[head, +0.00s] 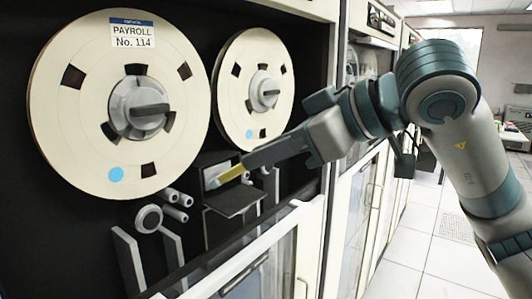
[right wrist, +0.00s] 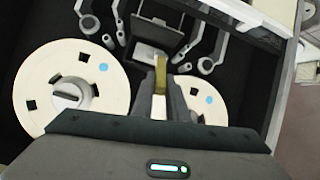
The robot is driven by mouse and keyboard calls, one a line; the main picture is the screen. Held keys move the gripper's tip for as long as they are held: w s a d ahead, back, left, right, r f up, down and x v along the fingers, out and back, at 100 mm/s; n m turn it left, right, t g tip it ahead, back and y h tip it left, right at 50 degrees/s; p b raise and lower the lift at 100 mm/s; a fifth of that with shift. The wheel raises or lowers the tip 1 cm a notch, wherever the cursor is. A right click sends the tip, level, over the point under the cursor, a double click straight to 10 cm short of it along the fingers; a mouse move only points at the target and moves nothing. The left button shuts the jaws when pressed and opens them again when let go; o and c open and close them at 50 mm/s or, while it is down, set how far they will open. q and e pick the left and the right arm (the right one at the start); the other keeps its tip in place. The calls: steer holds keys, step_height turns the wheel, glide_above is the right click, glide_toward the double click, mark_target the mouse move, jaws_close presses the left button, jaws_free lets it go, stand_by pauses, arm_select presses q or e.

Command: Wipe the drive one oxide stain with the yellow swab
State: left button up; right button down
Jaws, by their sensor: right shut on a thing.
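My right gripper (head: 248,162) reaches in from the right and is shut on the yellow swab (head: 230,174). The swab points left, its tip at the light grey plate (head: 211,172) of the head assembly below the reels; I cannot tell whether it touches. In the right wrist view the swab (right wrist: 160,75) stands between the fingers (right wrist: 160,92), its end near the same plate (right wrist: 148,53). No oxide stain can be made out. My left gripper is not in view.
A large reel labelled PAYROLL No. 114 (head: 60,110) and a second reel (head: 235,75) sit above. A dark open flap (head: 232,202) juts below the swab. Rollers (head: 172,196) stand to its left. A cabinet edge (head: 290,225) runs along the lower right.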

steer(key=shift+w+a, duration=0.4)
steer(key=shift+a, duration=0.15)
stand_by(0.6)
steer(key=shift+w+d, duration=0.95)
steer(key=shift+w, duration=0.15)
steer(key=shift+w+d, duration=0.4)
steer(key=shift+w, duration=0.2)
steer(key=shift+w+d, duration=0.35)
steer(key=shift+w, duration=0.2)
steer(key=shift+b, duration=0.3)
